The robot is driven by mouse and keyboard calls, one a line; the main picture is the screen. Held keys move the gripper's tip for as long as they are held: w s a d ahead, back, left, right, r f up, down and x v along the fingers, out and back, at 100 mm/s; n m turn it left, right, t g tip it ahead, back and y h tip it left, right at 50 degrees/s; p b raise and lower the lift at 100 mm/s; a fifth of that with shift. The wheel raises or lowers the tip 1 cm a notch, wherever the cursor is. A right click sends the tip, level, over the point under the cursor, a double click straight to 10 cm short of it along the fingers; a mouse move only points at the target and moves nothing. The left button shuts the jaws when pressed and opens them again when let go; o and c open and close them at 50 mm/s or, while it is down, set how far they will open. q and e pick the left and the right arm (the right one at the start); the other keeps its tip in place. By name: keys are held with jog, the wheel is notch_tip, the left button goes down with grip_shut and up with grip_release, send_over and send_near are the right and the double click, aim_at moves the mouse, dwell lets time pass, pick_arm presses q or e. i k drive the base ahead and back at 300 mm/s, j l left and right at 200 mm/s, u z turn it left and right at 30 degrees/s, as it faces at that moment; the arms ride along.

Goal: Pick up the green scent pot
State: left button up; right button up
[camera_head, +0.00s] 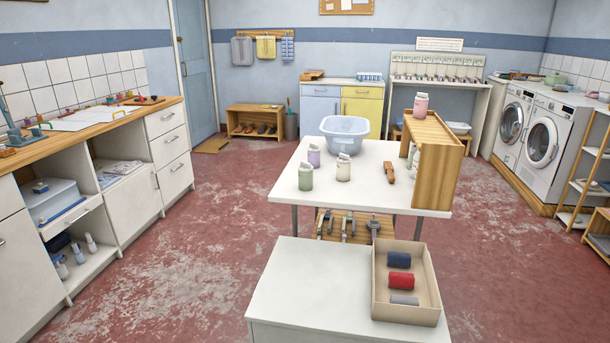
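A green pot (305,178) with a pale top stands upright near the left front of the white table (372,204). A lavender pot (314,156) stands just behind it, and a cream pot (343,170) stands to its right. A pink pot (421,104) stands on top of the wooden shelf unit (439,165) at the table's right end. A pale greenish container (413,158) stands against that unit, partly hidden by it. Neither of my grippers is in view.
A pale blue basin (345,134) sits at the table's back; a brown wooden object (389,172) lies toward the right. In front, a white cabinet (305,285) holds an open box (406,313) with dark blue, red and grey rolls. Red floor is clear on the left.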

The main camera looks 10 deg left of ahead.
aim_at(305, 179)
jog(key=i+j+u, duration=0.2)
jog(key=j+u, duration=0.15)
jog(key=i+j+u, duration=0.5)
jog(key=j+u, duration=0.15)
jog(key=u, duration=0.15)
jog(key=i+j+u, duration=0.2)
jog(key=u, duration=0.3)
jog(key=i+j+u, duration=0.2)
jog(key=i, duration=0.25)
jog(key=i+j+u, duration=0.25)
jog(key=i, duration=0.25)
jog(key=i+l+z, duration=0.1)
jog(key=i+z, duration=0.7)
jog(key=z, duration=0.15)
jog(key=i+z, duration=0.35)
jog(key=z, duration=0.15)
jog(key=i+z, duration=0.8)
jog(key=z, duration=0.15)
jog(key=i+j+z, duration=0.2)
jog(key=z, duration=0.3)
